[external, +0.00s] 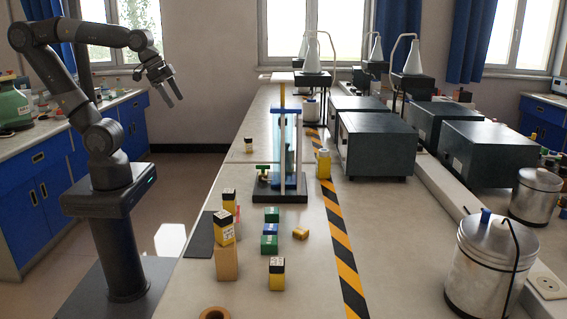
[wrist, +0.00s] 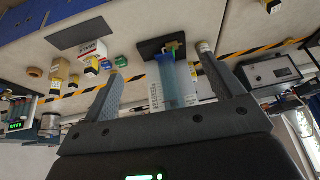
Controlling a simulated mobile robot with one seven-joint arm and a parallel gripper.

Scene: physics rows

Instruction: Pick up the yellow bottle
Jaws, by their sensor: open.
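Several small yellow bottles with black tops are in the external view, and I cannot tell which one is meant. One bottle (external: 276,274) stands at the front of the bench. One bottle (external: 323,163) stands near the striped line, and a small one (external: 248,146) is farther back. My gripper (external: 175,99) is open and empty, raised left of the bench, apart from all bottles. In the wrist view its spread fingers (wrist: 160,62) have nothing gripped between them.
A blue-framed apparatus (external: 283,155) on a dark base stands mid-bench. Green and blue boxes (external: 270,228) sit near the bottles. Grey instrument boxes (external: 376,145) and metal canisters (external: 487,262) occupy the right side.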

